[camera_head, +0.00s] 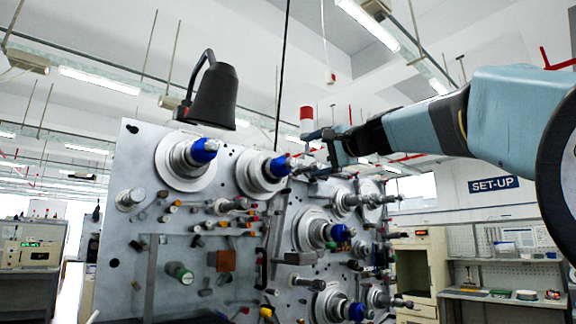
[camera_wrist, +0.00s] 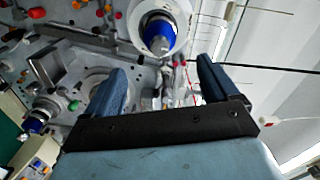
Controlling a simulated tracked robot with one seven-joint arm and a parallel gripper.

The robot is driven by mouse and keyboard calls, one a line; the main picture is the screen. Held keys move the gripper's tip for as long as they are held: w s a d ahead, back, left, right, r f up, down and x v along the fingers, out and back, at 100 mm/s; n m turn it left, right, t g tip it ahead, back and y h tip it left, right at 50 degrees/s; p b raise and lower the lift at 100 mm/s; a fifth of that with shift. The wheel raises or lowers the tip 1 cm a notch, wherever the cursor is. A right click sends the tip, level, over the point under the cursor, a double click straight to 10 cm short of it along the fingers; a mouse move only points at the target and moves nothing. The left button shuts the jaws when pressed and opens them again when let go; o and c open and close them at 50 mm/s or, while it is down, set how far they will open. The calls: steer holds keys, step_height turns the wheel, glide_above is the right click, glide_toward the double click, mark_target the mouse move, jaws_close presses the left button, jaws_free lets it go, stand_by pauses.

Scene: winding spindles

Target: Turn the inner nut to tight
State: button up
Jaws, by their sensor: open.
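Several spindles with blue nuts stick out of an upright grey metal panel (camera_head: 150,225). In the head view the upper middle spindle has a blue nut (camera_head: 278,167) in front of a pale round flange (camera_head: 250,172). My gripper (camera_head: 306,152) is just right of this nut, its fingers pointing left. In the wrist view my gripper (camera_wrist: 162,64) is open and empty. A blue nut (camera_wrist: 160,36) on a spindle lies ahead, between the fingertip lines and apparently beyond them. I see no contact. Which nut is the inner one, and how tight it is, I cannot tell.
Another blue-nut spindle (camera_head: 203,150) stands upper left, below a black lamp (camera_head: 213,95). More spindles (camera_head: 340,232) stand lower down. A workbench (camera_head: 500,296) stands at the right.

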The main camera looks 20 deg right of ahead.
mark_target(285, 165)
steer(key=w+a+n, duration=0.1)
steer(key=w+n, duration=0.2)
steer(key=w, duration=0.1)
steer(key=w+a+n, duration=0.2)
steer(key=w+n, duration=0.2)
steer(key=w+a+n, duration=0.1)
steer(key=w+n, duration=0.3)
steer(key=w, duration=0.1)
steer(key=shift+a+r, duration=0.2)
steer(key=shift+a, duration=0.2)
stand_by(0.4)
steer(key=c, duration=1)
steer(key=shift+d+m, duration=0.1)
steer(key=shift+m, duration=1)
steer(key=o, duration=1)
steer(key=shift+s, duration=0.1)
